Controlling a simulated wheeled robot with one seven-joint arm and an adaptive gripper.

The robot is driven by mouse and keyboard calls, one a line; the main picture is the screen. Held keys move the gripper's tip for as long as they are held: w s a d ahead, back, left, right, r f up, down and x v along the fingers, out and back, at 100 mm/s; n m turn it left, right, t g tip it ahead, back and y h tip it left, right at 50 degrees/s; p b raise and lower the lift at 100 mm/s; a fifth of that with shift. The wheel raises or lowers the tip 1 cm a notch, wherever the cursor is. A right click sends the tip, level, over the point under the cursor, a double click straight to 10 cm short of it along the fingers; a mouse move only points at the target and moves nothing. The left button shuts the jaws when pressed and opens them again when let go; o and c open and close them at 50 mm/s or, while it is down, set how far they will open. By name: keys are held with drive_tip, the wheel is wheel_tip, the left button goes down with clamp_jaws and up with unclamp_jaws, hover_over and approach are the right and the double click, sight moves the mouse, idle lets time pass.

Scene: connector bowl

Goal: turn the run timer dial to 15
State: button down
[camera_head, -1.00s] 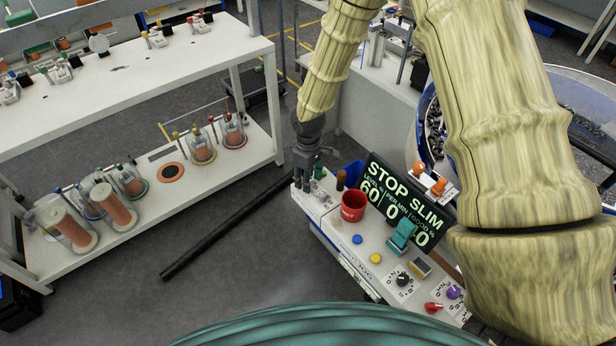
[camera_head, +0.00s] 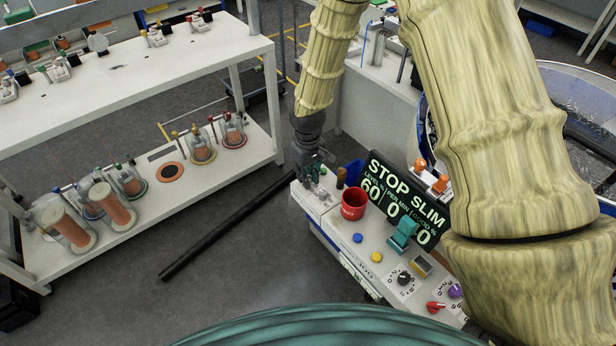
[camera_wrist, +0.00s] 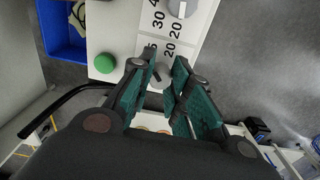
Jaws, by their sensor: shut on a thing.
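My gripper (camera_head: 310,168) is at the far left end of the white console (camera_head: 345,250) and points down. In the wrist view my gripper (camera_wrist: 165,88) has its teal-padded fingers on either side of a small grey dial (camera_wrist: 158,76) and is shut on it. The fingers hide much of that dial and part of its scale; a 20 and a partly cut number show beside it. A second grey dial (camera_wrist: 183,7) sits at the top edge, near 30, 40 and 20. I cannot read where the held dial points.
A green button (camera_wrist: 104,63) and a blue bin (camera_wrist: 64,30) are close to my gripper. A red cup (camera_head: 353,204), a black STOP SLIM display (camera_head: 402,200), a teal switch (camera_head: 403,235) and several coloured knobs stand along the console.

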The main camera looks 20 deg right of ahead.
drive_tip(key=shift+m, duration=0.3)
drive_tip(key=c, duration=1.3)
unclamp_jaws()
wheel_tip(320, 180, up, 12)
